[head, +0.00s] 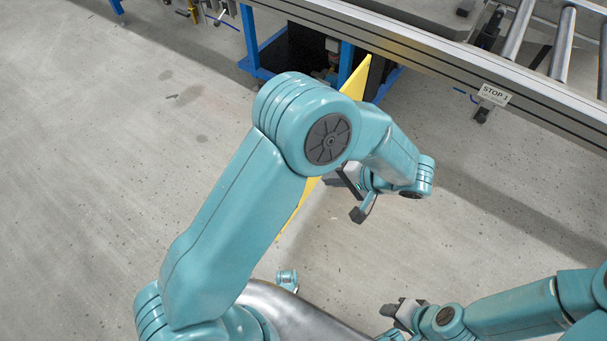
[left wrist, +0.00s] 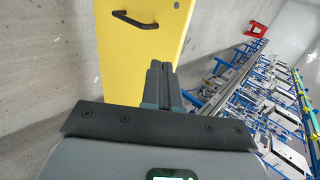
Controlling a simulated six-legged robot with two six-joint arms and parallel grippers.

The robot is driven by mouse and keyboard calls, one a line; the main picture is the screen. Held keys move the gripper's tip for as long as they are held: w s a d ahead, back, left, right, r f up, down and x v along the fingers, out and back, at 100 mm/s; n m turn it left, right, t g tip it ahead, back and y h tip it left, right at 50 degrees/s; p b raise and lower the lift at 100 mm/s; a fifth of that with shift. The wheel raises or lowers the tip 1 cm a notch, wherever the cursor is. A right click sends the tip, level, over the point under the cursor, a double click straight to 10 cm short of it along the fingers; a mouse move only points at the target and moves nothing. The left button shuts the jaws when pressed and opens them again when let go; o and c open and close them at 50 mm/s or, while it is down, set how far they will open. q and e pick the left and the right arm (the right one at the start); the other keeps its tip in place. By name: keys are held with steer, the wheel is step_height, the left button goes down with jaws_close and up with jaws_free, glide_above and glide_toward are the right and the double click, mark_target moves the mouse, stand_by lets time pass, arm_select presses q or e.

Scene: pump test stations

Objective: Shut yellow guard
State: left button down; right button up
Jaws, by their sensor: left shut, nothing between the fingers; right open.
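The yellow guard (head: 356,78) is a flat panel standing out from a blue-framed station under the conveyor in the head view, swung open. My left arm hides its middle. In the left wrist view the guard (left wrist: 125,62) fills the upper middle, with a black handle (left wrist: 135,20) near its top. My left gripper (head: 338,180) is on the right side of the guard in the head view. Its fingers (left wrist: 160,68) are shut and empty, close to the panel's right edge in the wrist view; I cannot tell whether they touch. My right gripper (head: 390,308) is open and empty, low in the head view.
The grey floor (head: 110,150) at the left is clear. Several blue-framed stations (left wrist: 235,85) show in the wrist view.

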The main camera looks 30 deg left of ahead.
arm_select(q)
steer(key=b+x, duration=0.1)
steer(key=x, duration=0.3)
steer(key=a+r+b+x, duration=0.1)
steer(key=x, duration=0.3)
steer(key=b+x, duration=0.1)
steer(key=x, duration=0.3)
steer(key=shift+a+r, duration=0.15)
steer(key=shift+a, duration=0.7)
steer(key=shift+a, duration=0.1)
